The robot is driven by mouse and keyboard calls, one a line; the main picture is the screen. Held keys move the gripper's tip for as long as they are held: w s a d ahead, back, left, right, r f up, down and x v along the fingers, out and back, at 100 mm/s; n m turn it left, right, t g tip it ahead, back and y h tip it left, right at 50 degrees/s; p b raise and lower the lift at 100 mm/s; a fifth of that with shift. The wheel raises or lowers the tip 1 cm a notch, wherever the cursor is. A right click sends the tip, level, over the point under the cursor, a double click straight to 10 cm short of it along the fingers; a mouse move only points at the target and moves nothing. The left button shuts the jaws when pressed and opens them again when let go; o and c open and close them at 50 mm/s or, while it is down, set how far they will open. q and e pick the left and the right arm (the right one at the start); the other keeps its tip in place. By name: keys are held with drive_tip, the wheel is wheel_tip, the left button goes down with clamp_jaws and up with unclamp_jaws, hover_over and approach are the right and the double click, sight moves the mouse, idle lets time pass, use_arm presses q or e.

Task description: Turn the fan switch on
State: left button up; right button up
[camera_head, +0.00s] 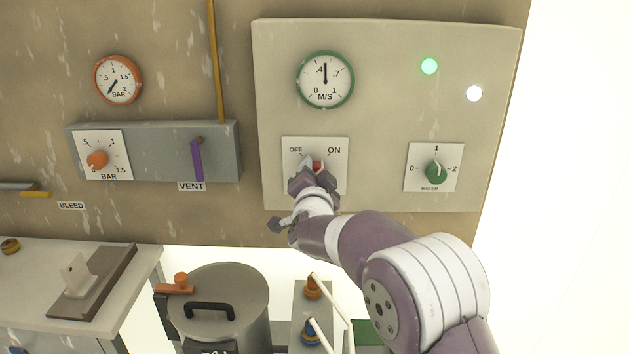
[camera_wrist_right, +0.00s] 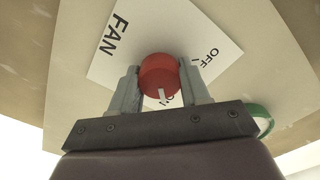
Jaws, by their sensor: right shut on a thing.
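The fan switch is a red knob (camera_head: 317,166) on a white plate (camera_head: 328,193) marked OFF and ON, on the pale panel. My right gripper (camera_head: 313,168) reaches up to it from below and hides part of it. In the right wrist view the red knob (camera_wrist_right: 159,72) sits between the two grey fingers of my right gripper (camera_wrist_right: 160,88), which is shut on it. The knob's white mark points toward the partly hidden ON lettering, away from OFF. The word FAN shows on the plate there. My left gripper is not in view.
An M/S gauge (camera_head: 325,80) is above the switch. A green lamp (camera_head: 429,66) and a white lamp (camera_head: 474,93) are at the upper right. A green water knob (camera_head: 436,170) is to the right. A lidded pot (camera_head: 226,300) stands below left.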

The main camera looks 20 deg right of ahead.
drive_tip(key=shift+d+r, duration=0.1)
drive_tip(key=shift+r, duration=0.5)
drive_tip(key=o, duration=0.8)
drive_tip(key=shift+o, duration=1.3)
drive_tip(key=shift+f, duration=0.3)
drive_tip(key=b+v, duration=0.1)
drive_tip(key=v, duration=1.1)
drive_tip(key=shift+s, duration=0.4)
drive_tip(key=shift+r, duration=0.2)
